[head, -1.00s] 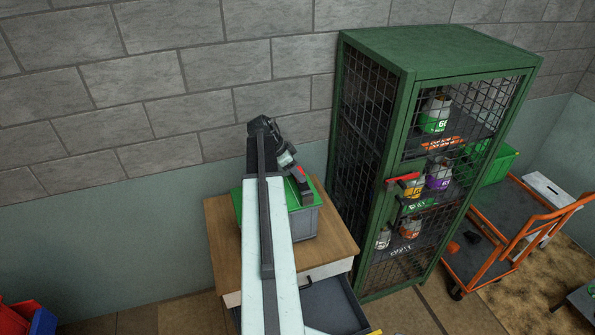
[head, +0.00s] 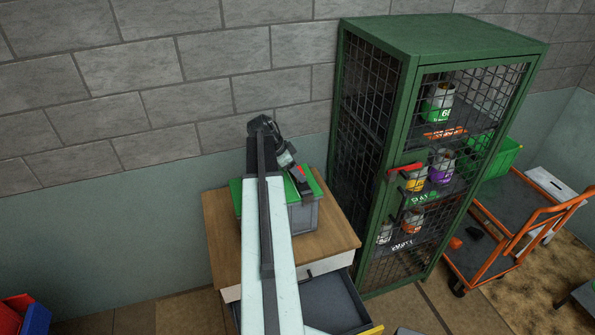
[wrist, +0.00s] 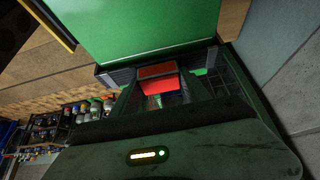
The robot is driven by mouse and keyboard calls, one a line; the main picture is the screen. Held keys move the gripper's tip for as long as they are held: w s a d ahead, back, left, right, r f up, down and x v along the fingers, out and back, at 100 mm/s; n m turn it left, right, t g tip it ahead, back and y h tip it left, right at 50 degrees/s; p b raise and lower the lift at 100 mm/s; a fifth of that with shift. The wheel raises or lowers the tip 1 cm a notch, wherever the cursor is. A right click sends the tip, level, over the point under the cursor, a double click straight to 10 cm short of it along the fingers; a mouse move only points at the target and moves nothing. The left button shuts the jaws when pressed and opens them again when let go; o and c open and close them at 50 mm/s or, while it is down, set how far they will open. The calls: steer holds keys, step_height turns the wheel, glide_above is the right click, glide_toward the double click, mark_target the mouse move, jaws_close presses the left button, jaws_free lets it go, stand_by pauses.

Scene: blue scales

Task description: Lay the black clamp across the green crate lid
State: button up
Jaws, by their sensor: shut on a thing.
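The green crate lid (head: 312,181) tops a grey crate (head: 303,216) on a wooden-topped cabinet. My arm hides much of the lid in the head view. The lid's flat green face also fills the upper part of the wrist view (wrist: 150,25). My gripper (head: 301,176) is at the lid's right part and is shut on the black clamp (head: 305,189). A dark bar of the clamp shows in the wrist view (wrist: 203,59) along the lid's near edge, behind a red part. I cannot tell whether the clamp touches the lid.
The wooden cabinet top (head: 338,238) is bare around the crate, and a drawer (head: 335,303) stands open below. A green mesh locker (head: 370,150) with pots stands close on the right. An orange trolley (head: 490,255) is beyond it. A block wall is behind.

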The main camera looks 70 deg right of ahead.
steer(key=shift+f+b, duration=0.45)
stand_by(0.9)
steer(key=o, duration=1.6)
step_height(320, 180, up, 8)
steer(key=p, duration=0.8)
steer(key=shift+r, duration=0.1)
